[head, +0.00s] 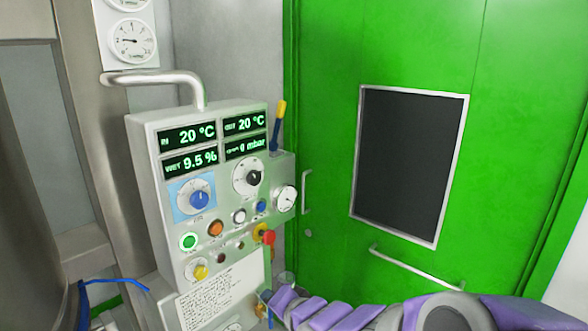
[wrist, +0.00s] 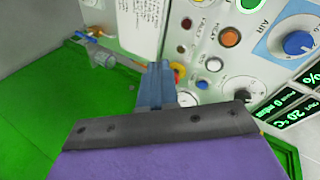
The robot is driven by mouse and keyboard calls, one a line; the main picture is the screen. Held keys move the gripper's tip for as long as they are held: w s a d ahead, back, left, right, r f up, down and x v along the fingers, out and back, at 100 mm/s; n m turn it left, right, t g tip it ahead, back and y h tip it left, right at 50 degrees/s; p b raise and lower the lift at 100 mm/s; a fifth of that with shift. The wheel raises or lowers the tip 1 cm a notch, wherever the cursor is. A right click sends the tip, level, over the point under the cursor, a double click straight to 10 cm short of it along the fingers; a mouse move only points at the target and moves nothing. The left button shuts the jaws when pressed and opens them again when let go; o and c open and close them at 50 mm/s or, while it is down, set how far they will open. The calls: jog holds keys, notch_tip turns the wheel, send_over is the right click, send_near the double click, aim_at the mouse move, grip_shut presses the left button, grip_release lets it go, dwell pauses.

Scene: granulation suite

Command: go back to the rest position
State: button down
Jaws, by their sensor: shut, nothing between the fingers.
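My gripper (wrist: 158,68) shows in the wrist view as blue-grey fingers held together, with nothing between them. Its dark bar and purple body fill the lower part of that view. The fingers point toward the control panel (head: 145,140), which stands left of centre in the head view. In the wrist view a red and yellow button (wrist: 179,72) sits just beside the fingertips; I cannot tell the gap. In the head view my purple and grey arm crosses the bottom right, its far end low beside the panel. No separate rest mark shows.
A green door (head: 330,130) with a dark window (head: 408,165) and a handle (head: 415,268) stands behind on the right. A bent metal pipe (head: 165,77) rises from the panel top. Two gauges hang at upper left. A blue cable (head: 112,281) lies lower left.

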jog(key=s+d+f+n+g+h, duration=0.1)
jog(key=s+d+f+g+h, duration=0.25)
jog(key=s+d, duration=0.35)
jog(key=s+d+f+n+g+h, duration=0.2)
jog(key=s+d+h, duration=0.25)
jog(key=d, duration=0.45)
jog(key=s+d+n+g, duration=0.1)
jog(key=s+d+g, duration=0.1)
jog(key=s, duration=0.9)
jog(key=s+d+r+n+g, duration=0.1)
jog(key=s+g, duration=0.3)
jog(key=s, duration=0.7)
jog(key=shift+s+d+r+n+g, duration=0.15)
jog(key=shift+d+r+n+g, duration=0.1)
jog(key=shift+d+n+g, duration=0.25)
jog(key=shift+d, duration=0.1)
